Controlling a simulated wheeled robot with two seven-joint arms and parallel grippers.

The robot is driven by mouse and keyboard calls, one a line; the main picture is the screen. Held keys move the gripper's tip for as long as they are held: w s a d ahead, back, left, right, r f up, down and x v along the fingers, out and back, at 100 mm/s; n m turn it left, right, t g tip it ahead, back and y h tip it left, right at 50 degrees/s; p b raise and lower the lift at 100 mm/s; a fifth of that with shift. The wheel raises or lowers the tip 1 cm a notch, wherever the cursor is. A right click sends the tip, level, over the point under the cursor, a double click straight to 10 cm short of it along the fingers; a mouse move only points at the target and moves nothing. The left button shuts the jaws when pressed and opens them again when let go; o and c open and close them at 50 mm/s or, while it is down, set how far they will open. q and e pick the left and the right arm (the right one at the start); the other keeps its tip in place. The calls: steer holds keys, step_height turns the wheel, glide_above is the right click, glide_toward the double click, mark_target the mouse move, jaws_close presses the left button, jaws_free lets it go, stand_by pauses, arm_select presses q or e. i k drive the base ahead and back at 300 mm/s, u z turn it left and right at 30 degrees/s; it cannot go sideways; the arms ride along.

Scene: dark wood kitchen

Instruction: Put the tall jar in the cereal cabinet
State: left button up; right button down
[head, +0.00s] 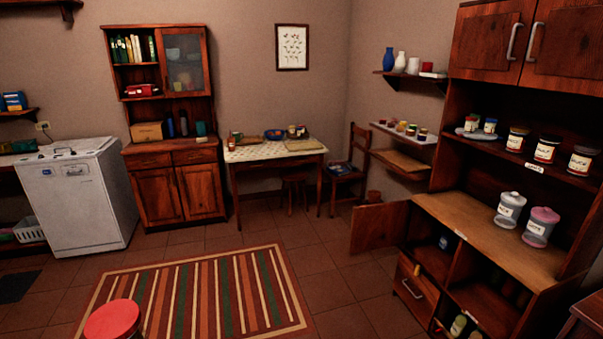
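A dark wood cabinet (470,140) stands at the right, with an open middle shelf and a wide counter. On its counter stand a clear canister with a pale lid (510,210) and a canister with a pink lid (541,227), both upright and labelled. Several shorter labelled jars (546,148) stand on the shelf above. I cannot tell which container is the tall jar, and the labels are too small to read. I cannot tell whether this is the cereal cabinet. Neither of my grippers is in view.
A lower door (380,228) of the right cabinet hangs open. A red stool (112,320) stands on the striped rug (200,295). A table (275,152), a chair (352,165) and a hutch (172,180) line the back. A white appliance (78,200) stands left.

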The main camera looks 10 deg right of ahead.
mark_target(440, 265)
steer(key=z, duration=0.15)
steer(key=i, duration=1.35)
steer(key=z, duration=1.05)
steer(key=i, duration=0.8)
steer(key=z, duration=1.45)
steer(key=i, duration=0.95)
steer(key=z, duration=0.15)
